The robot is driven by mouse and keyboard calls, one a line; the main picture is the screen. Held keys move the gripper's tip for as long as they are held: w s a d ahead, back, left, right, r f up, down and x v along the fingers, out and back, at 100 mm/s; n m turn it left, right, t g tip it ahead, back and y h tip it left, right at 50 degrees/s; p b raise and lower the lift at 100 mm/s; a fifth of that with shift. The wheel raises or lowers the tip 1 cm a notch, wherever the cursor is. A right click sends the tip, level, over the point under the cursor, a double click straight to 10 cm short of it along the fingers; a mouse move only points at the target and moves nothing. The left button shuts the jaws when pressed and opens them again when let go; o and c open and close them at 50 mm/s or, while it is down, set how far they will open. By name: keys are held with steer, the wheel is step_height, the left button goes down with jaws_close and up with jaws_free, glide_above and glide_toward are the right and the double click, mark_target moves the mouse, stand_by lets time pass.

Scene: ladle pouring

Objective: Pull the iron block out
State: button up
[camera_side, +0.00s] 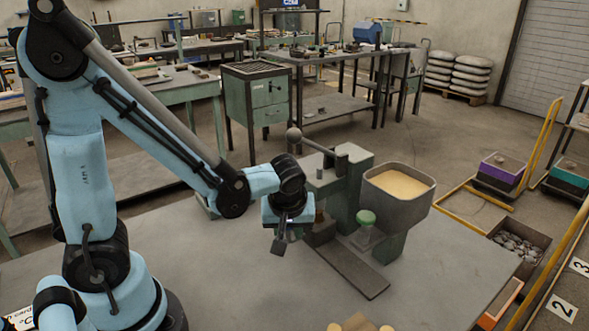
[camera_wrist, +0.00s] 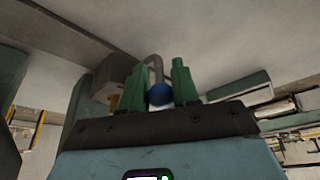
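A green press-like machine (camera_side: 350,182) stands on the grey bench. A dark brownish block (camera_side: 320,229) sits at its lower left, and what looks like the same block shows in the wrist view (camera_wrist: 110,82). I cannot be sure it is the iron block. My gripper (camera_wrist: 159,66) has two green fingers standing apart. A grey loop-shaped handle (camera_wrist: 155,68) and a blue ball (camera_wrist: 159,95) show between or just beyond them. No firm contact is visible. In the side view my wrist is just left of the machine, and the fingertips are hard to make out.
A hopper of sand-coloured grain (camera_side: 398,187) is on the machine's right. A ball-ended lever (camera_side: 294,136) sticks out at upper left, a green knob (camera_side: 366,217) is in front. A flat dark plate (camera_side: 352,268) reaches forward. The bench's front left (camera_side: 215,280) is clear.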

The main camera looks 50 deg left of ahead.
jaws_close()
steer(key=a, duration=1.4)
steer(key=shift+s, duration=0.1)
steer(key=shift+o, duration=2.1)
jaws_free()
steer(key=shift+o, duration=0.2)
